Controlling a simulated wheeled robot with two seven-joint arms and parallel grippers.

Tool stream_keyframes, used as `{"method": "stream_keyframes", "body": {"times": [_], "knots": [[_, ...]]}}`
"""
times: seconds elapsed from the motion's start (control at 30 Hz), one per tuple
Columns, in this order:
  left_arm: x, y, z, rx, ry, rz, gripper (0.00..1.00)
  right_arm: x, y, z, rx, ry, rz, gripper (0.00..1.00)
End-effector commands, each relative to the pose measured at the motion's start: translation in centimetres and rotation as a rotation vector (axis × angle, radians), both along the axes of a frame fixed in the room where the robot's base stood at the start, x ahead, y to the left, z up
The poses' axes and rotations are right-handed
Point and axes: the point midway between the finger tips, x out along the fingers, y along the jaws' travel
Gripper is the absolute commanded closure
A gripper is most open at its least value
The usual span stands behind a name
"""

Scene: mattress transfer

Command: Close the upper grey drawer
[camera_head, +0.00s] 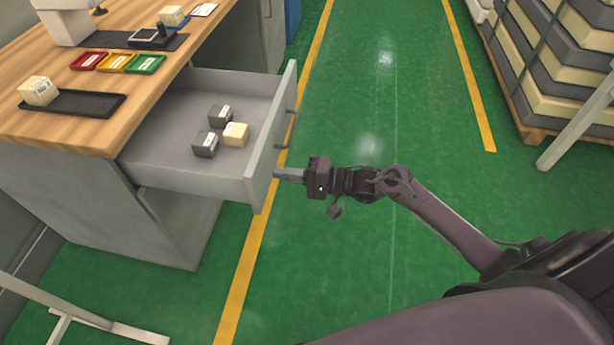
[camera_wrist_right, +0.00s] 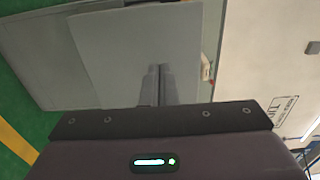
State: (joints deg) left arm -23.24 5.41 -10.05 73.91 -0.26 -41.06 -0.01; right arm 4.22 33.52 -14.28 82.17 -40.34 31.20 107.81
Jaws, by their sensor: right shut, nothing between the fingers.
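The upper grey drawer (camera_head: 165,155) stands pulled out from the grey cabinet under the wooden worktop in the head view. It holds two dark grey blocks (camera_head: 206,144) and a cream block (camera_head: 236,134). A handle (camera_head: 287,131) is on its front panel (camera_head: 270,150). My right gripper (camera_head: 278,174) is shut and empty, its fingertips at the lower near part of the front panel. In the right wrist view the shut fingers (camera_wrist_right: 157,75) point at a grey panel (camera_wrist_right: 130,50); whether they touch it I cannot tell. My left gripper is not in view.
On the worktop (camera_head: 75,129) are a black tray (camera_head: 75,103) with a cream block, and red, yellow and green trays (camera_head: 117,63). A pallet of stacked slabs (camera_head: 560,60) stands at the upper right. Green floor (camera_head: 350,110) is clear beside the drawer.

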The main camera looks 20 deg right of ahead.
Motion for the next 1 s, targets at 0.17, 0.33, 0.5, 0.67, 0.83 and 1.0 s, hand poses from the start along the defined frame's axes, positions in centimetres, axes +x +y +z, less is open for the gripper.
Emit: {"method": "stream_keyframes", "body": {"times": [0.17,0.33,0.5,0.67,0.83,1.0], "knots": [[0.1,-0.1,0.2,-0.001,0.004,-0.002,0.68,1.0,1.5,-0.1,0.001,0.001,0.0,1.0],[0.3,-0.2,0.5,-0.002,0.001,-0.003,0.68,1.3,1.9,0.0,0.001,0.001,-0.001,1.0],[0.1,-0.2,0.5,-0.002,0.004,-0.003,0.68,1.3,1.9,0.0,-0.001,0.001,-0.001,1.0],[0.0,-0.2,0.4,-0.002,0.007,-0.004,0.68,1.3,1.9,0.0,-0.001,0.001,-0.001,1.0],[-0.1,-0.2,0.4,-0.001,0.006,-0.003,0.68,1.7,2.6,0.0,0.0,0.0,0.0,1.0],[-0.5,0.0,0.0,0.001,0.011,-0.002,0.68,2.9,4.3,0.1,0.004,0.0,0.0,1.0]]}}
